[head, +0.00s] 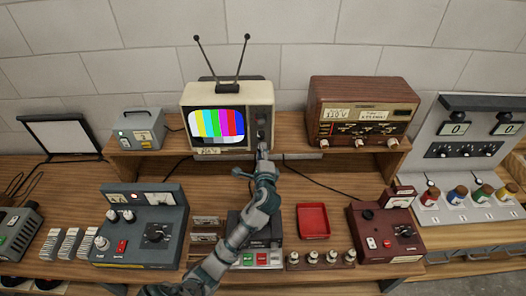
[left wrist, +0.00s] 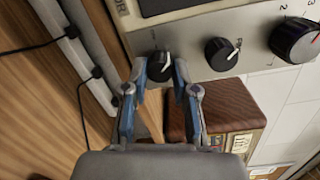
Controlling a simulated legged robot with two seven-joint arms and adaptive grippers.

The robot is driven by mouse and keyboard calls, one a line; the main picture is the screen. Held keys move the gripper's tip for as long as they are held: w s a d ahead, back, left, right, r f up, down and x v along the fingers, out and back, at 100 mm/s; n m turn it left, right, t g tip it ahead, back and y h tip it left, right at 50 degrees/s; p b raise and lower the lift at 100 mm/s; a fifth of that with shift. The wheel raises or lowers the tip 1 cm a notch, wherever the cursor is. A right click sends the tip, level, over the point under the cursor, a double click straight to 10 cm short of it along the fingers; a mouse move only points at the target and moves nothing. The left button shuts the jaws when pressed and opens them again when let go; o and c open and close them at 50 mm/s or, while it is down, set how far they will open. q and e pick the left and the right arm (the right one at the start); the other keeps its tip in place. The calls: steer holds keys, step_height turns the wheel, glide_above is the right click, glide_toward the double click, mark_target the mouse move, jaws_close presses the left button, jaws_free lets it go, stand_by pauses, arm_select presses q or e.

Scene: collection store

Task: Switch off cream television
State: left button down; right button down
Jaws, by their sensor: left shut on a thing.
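The cream television (head: 228,93) stands on the raised shelf with two antennas up, and its screen (head: 217,124) shows bright colour bars. My left gripper (head: 263,149) reaches up to the lower part of the control panel at the right of the screen. In the left wrist view, my left gripper (left wrist: 159,70) has its fingertips on both sides of the end dark knob (left wrist: 158,64) and is shut on it. The knob's white pointer line shows. A middle knob (left wrist: 221,53) and a larger knob with a red mark (left wrist: 296,39) sit along the same panel. My right gripper is not in view.
A brown wooden radio (head: 362,108) stands to the right on the shelf, and a small grey meter box (head: 138,130) to the left. Below are a grey instrument (head: 140,228), a red tray (head: 313,221) and a dark red device (head: 384,233). Cables hang near the shelf.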

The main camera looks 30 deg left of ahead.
arm_select(q)
steer(key=n+p, duration=0.1)
steer(key=n, duration=0.8)
steer(key=shift+a+h, duration=0.15)
steer(key=shift+h, duration=0.15)
steer(key=shift+n, duration=0.4)
steer(key=c, duration=1.2)
jaws_free()
steer(key=shift+f, duration=0.1)
steer(key=o, duration=0.3)
steer(key=shift+a, duration=0.25)
